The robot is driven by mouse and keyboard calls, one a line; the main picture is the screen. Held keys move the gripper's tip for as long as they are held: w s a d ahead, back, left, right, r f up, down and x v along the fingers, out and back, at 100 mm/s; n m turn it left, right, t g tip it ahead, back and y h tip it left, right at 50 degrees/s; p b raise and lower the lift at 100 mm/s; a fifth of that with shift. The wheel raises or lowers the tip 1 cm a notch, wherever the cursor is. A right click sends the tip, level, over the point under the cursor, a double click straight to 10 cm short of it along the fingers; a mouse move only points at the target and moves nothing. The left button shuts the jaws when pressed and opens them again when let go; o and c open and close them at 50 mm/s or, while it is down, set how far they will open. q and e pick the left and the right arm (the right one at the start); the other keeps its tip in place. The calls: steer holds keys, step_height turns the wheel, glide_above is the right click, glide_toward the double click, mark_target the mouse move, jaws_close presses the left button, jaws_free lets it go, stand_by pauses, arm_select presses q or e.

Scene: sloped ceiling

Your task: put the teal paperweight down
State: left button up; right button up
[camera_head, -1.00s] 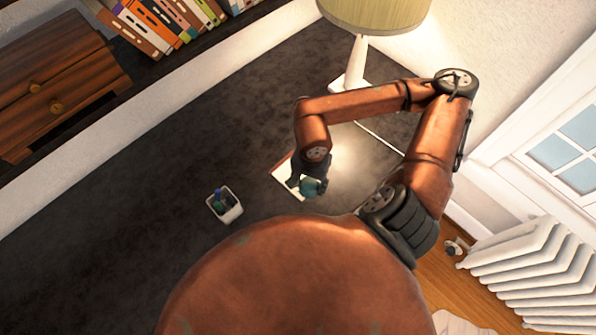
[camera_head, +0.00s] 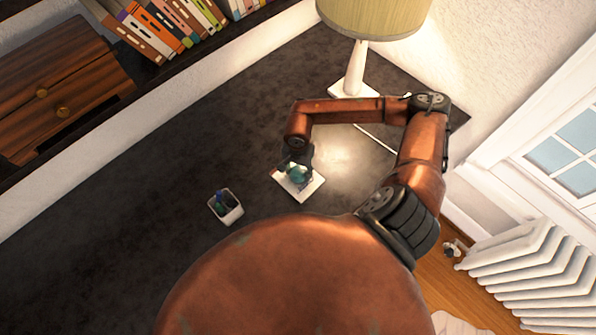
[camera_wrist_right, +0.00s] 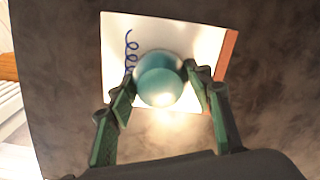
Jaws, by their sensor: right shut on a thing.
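The teal paperweight (camera_head: 297,173) is a round, glossy ball-like thing held at the tips of my right gripper (camera_head: 294,166). In the right wrist view the paperweight (camera_wrist_right: 161,78) sits between the two fingers of the right gripper (camera_wrist_right: 163,82), which touch it on both sides. Behind it lies a white sheet or notepad (camera_wrist_right: 205,42) with a blue squiggle and a reddish edge; it also shows in the head view (camera_head: 309,190). I cannot tell whether the paperweight touches the pad. My left gripper does not show.
A white square cup (camera_head: 228,210) with blue and green things in it stands left of the pad. A lamp (camera_head: 352,85) stands behind on the dark desk (camera_head: 170,165). Books (camera_head: 160,25) and a wooden drawer box (camera_head: 60,90) are at upper left. The desk left of the cup is clear.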

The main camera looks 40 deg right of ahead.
mark_target(298, 170)
steer(key=shift+f, duration=0.15)
steer(key=shift+f, duration=0.1)
steer(key=shift+f, duration=0.15)
steer(key=o, duration=1.5)
steer(key=shift+r, duration=0.5)
step_height(298, 170, up, 12)
steer(key=shift+f+b, duration=0.25)
steer(key=shift+b, duration=0.3)
